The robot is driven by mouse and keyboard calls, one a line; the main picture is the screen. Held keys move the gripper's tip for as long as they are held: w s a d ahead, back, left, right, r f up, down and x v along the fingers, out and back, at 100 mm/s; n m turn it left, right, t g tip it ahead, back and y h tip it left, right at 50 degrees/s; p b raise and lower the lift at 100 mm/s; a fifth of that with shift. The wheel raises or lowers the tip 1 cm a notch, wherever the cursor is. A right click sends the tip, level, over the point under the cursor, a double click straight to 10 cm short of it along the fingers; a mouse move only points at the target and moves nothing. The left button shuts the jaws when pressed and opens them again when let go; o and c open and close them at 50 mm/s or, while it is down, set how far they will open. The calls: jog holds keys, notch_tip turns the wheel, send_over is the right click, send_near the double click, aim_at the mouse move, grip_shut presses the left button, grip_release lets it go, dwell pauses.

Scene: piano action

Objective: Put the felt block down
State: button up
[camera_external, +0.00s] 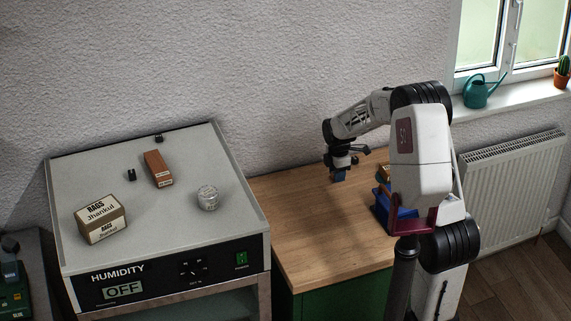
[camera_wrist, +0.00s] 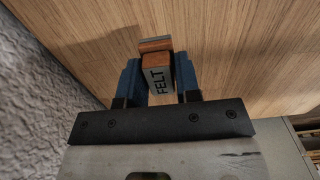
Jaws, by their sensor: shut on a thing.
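The felt block (camera_wrist: 158,82) shows in the wrist view as a small grey and wood-brown block with the word FELT on its face. My gripper (camera_wrist: 158,66) has its two blue fingers on either side of it and is shut on it. The block's far end sticks out past the fingertips, with an orange-brown edge. In the external view my gripper (camera_external: 338,175) points down over the wooden worktop (camera_external: 310,235), near the wall. The block cannot be made out there, and whether it touches the wood is unclear.
A blue bin (camera_external: 400,212) with things in it stands right of my gripper, partly behind my arm. A humidity cabinet (camera_external: 160,240) on the left carries a rags box (camera_external: 101,220), a brown block (camera_external: 158,169) and a glass jar (camera_external: 208,198). The worktop's front is clear.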

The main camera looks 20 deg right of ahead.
jog(key=shift+w, duration=0.55)
jog(key=shift+f, duration=0.1)
jog(key=shift+f, duration=1.7)
jog(key=shift+f, duration=0.2)
jog(key=o, duration=0.9)
jog(key=shift+r, duration=0.1)
notch_tip(320, 180, up, 12)
jog(key=shift+r, duration=0.1)
